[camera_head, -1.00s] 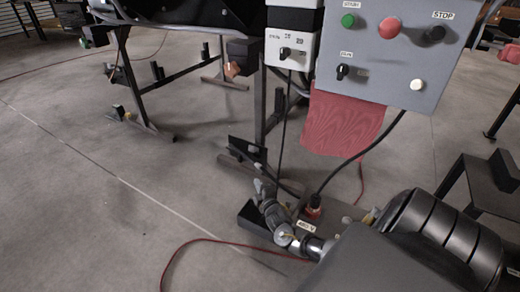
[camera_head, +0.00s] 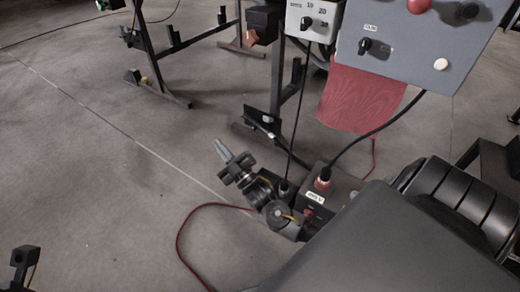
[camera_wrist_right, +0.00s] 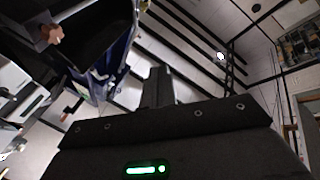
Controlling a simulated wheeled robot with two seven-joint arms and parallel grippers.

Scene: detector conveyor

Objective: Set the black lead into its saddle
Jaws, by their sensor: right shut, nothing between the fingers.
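A black lead (camera_head: 388,128) hangs from the grey control panel and curves down to a red-collared plug (camera_head: 322,179) at the socket box. A second black lead (camera_head: 297,118) hangs from the white selector box to behind my right wrist. I cannot make out which part is the saddle. My right gripper (camera_head: 220,147) is shut and empty, pointing up and left, apart from both leads. Its closed fingers also show in the right wrist view (camera_wrist_right: 158,86). A dark part at the lower left edge may be my left gripper (camera_head: 25,257); its fingers cannot be made out.
The control panel (camera_head: 420,48) and white selector box (camera_head: 313,18) stand at the upper right, above a red cloth-like flap (camera_head: 358,98). A red cable (camera_head: 180,240) loops on the floor. Black stand legs (camera_head: 152,75) are at the back left. The left-centre floor is open.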

